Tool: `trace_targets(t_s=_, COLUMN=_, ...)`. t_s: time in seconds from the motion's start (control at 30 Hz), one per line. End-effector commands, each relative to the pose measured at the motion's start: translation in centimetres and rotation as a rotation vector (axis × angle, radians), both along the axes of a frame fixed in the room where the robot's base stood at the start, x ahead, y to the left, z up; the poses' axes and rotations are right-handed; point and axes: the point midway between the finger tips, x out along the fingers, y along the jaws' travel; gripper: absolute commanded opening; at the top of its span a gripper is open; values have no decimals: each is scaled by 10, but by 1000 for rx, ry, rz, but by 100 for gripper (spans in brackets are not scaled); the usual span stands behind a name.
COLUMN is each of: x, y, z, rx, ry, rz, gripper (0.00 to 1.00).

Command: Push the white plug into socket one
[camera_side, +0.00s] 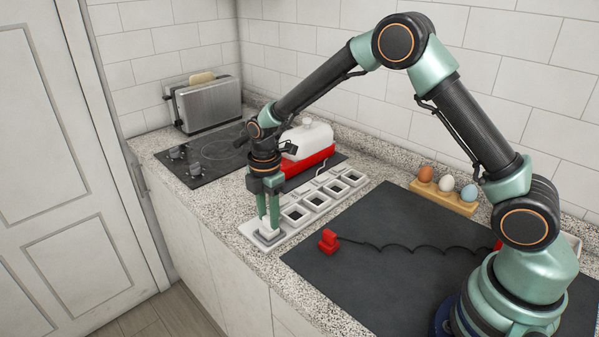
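A pale socket strip (283,232) lies on the granite counter, with a row of dark square sockets. My gripper (268,222) points straight down over the near-left end of the strip. Its green fingers are closed around a small white block, which looks like the white plug (268,233). The plug is upright at the endmost socket position, and the fingers and plug hide that socket. I cannot tell whether the plug is inside the socket or resting on it. No number markings are readable on the strip.
A red plug (329,241) with a curly black cord lies on a dark mat (390,280) right of the strip. Behind stand a red-and-white butter dish (308,150), a hob (205,153), a toaster (207,104) and an egg rack (444,197). The counter's front edge is close to the strip.

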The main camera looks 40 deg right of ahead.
Motion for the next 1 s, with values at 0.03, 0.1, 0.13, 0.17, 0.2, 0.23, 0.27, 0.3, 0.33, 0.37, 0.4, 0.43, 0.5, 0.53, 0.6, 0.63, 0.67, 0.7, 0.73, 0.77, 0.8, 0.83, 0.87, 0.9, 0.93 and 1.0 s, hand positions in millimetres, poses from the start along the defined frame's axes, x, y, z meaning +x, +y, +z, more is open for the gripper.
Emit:
trace_targets(t_s=0.03, x=0, y=0, z=0, rx=0, ry=0, rz=0, gripper=0)
trace_targets(t_s=0.1, x=0, y=0, z=0, rx=0, ry=0, rz=0, gripper=0)
trace_targets(t_s=0.13, x=0, y=0, z=0, rx=0, ry=0, rz=0, gripper=0)
trace_targets(t_s=0.17, x=0, y=0, z=0, rx=0, ry=0, rz=0, gripper=0)
trace_targets(t_s=0.2, x=0, y=0, z=0, rx=0, ry=0, rz=0, gripper=0)
trace_targets(t_s=0.23, x=0, y=0, z=0, rx=0, ry=0, rz=0, gripper=0)
trace_targets(t_s=0.27, x=0, y=0, z=1, rx=0, ry=0, rz=0, gripper=0)
trace_targets(t_s=0.3, x=0, y=0, z=1, rx=0, ry=0, rz=0, gripper=0)
trace_targets(t_s=0.33, x=0, y=0, z=2, rx=0, ry=-1, rz=0, gripper=0)
trace_targets(t_s=0.37, x=0, y=0, z=3, rx=0, ry=-1, rz=0, gripper=0)
trace_targets(t_s=0.4, x=0, y=0, z=5, rx=0, ry=-2, rz=0, gripper=0)
trace_targets(t_s=0.43, x=1, y=0, z=7, rx=0, ry=-2, rz=0, gripper=0)
trace_targets(t_s=0.5, x=1, y=0, z=13, rx=0, ry=-3, rz=0, gripper=0)
trace_targets(t_s=0.53, x=1, y=0, z=16, rx=0, ry=-3, rz=0, gripper=0)
trace_targets(t_s=0.6, x=1, y=0, z=26, rx=1, ry=-5, rz=0, gripper=0)
trace_targets(t_s=0.63, x=1, y=0, z=32, rx=1, ry=-4, rz=0, gripper=0)
trace_targets(t_s=0.67, x=1, y=0, z=38, rx=1, ry=-6, rz=0, gripper=0)
trace_targets(t_s=0.7, x=1, y=0, z=46, rx=1, ry=-5, rz=0, gripper=0)
trace_targets(t_s=0.73, x=2, y=0, z=54, rx=1, ry=-7, rz=0, gripper=0)
trace_targets(t_s=0.77, x=1, y=0, z=62, rx=1, ry=-6, rz=0, gripper=0)
trace_targets(t_s=0.8, x=2, y=0, z=73, rx=1, ry=-7, rz=0, gripper=0)
trace_targets(t_s=0.83, x=2, y=0, z=82, rx=1, ry=-8, rz=0, gripper=0)
trace_targets(t_s=0.87, x=2, y=0, z=90, rx=1, ry=-9, rz=0, gripper=0)
trace_targets(t_s=0.9, x=2, y=0, z=102, rx=1, ry=-8, rz=0, gripper=0)
trace_targets(t_s=0.93, x=2, y=0, z=111, rx=1, ry=-8, rz=0, gripper=0)
trace_targets(t_s=1.0, x=1, y=0, z=130, rx=1, ry=-7, rz=0, gripper=0)
